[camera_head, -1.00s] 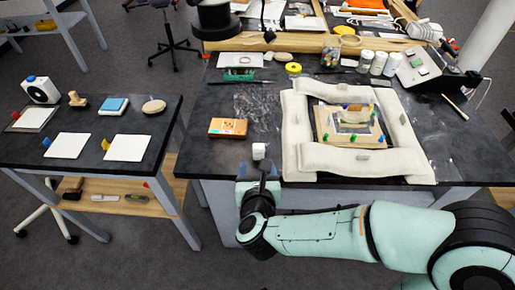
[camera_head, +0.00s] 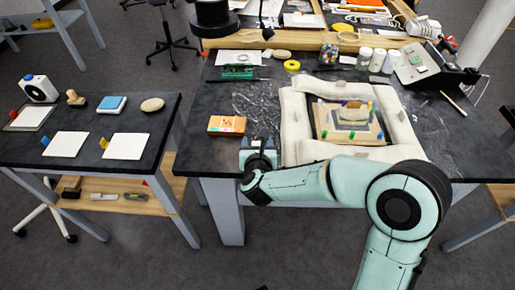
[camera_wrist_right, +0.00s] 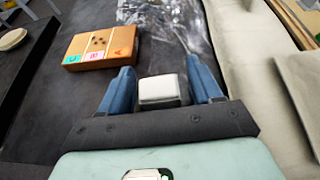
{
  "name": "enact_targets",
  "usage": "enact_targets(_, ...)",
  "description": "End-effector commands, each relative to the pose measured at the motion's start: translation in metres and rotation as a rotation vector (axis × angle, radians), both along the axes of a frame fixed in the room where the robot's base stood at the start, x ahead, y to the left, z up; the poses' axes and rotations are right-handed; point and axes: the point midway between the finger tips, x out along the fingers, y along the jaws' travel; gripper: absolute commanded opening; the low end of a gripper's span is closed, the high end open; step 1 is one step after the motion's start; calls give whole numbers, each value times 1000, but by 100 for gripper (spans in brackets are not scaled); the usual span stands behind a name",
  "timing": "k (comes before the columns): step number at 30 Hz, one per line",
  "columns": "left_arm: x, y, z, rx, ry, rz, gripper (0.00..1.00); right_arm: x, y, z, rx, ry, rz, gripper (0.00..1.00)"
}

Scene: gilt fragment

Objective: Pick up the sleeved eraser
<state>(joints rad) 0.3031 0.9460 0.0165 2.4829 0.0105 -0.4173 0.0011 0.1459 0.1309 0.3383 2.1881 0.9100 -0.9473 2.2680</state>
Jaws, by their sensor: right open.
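A small white block with a darker lower part, apparently the sleeved eraser (camera_wrist_right: 159,90), is near the front edge of the dark worktable. In the right wrist view it sits between the two blue fingers of my right gripper (camera_wrist_right: 160,88), with a visible gap on each side. My right gripper (camera_head: 258,157) is open and low at the table's front edge in the head view, where it largely hides the block. My left gripper is not in view.
An orange box (camera_head: 227,125) lies just left and beyond my right gripper; it also shows in the wrist view (camera_wrist_right: 101,46). Pale padded bolsters (camera_head: 293,115) frame a panel (camera_head: 345,107) close on the right.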

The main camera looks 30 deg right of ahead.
Motion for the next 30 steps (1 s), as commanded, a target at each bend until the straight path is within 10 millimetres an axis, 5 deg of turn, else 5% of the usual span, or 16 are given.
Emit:
enact_targets(8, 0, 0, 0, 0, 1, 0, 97, 3, -2, -1, 0, 0, 0, 64)
enact_targets(13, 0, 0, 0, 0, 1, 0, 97, 3, -2, -1, 0, 0, 0, 8)
enact_targets(23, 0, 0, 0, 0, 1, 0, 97, 3, -2, 1, 0, -1, 0, 8)
enact_targets(30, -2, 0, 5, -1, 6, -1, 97, 3, -2, 24, -1, -5, -2, 8)
